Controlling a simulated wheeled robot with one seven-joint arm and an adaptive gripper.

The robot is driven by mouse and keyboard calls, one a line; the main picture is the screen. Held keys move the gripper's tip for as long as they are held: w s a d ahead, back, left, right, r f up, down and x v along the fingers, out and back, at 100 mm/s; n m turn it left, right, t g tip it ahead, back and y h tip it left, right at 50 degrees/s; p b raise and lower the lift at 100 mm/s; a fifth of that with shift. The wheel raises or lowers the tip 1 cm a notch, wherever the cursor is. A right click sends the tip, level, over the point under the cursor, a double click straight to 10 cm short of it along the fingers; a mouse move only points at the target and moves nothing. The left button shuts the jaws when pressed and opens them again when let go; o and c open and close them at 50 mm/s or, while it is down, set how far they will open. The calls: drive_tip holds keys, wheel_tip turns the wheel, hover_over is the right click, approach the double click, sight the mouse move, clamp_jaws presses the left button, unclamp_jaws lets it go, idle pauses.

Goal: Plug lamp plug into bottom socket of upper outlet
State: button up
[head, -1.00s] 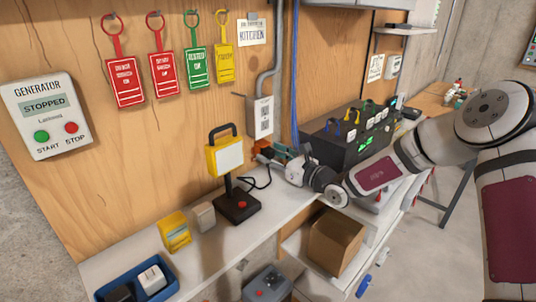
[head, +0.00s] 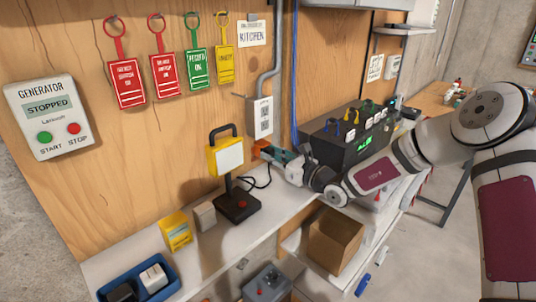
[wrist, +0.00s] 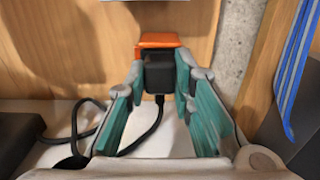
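The lamp plug (wrist: 159,74) is a black block in the wrist view, with its black cable running down and left. My gripper (wrist: 161,78) has a teal finger on each side of it, the tips close against its sides. An orange block (wrist: 158,41) is directly behind the plug; whether they touch is unclear. In the head view my gripper (head: 274,154) is at the wall below a grey box (head: 260,120) with two dark squares, which may be the upper outlet. The sockets cannot be made out. The yellow lamp (head: 225,155) stands on its black base to the left.
A black power unit (head: 345,145) stands right of my gripper. A blue tray (head: 170,288), a yellow box (head: 176,231) and a small grey block (head: 205,216) lie along the white shelf (head: 130,253). A cardboard box (head: 335,241) is below.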

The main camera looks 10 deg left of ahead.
clamp_jaws()
drive_tip(key=shift+r, duration=0.1)
drive_tip(key=shift+p+v, duration=1.75)
drive_tip(key=shift+v, duration=1.2)
drive_tip(key=shift+w+a+r, duration=0.15)
drive_tip(key=shift+a+r, duration=0.35)
drive_tip(key=shift+r, duration=1.05)
drive_tip(key=shift+w+a+r, duration=0.15)
drive_tip(key=shift+a+r, duration=0.3)
drive_tip(key=shift+r, duration=1.1)
drive_tip(key=shift+w+a+r, duration=0.15)
drive_tip(key=shift+a+r, duration=0.35)
drive_tip(key=shift+r, duration=1.05)
drive_tip(key=shift+a, duration=0.15)
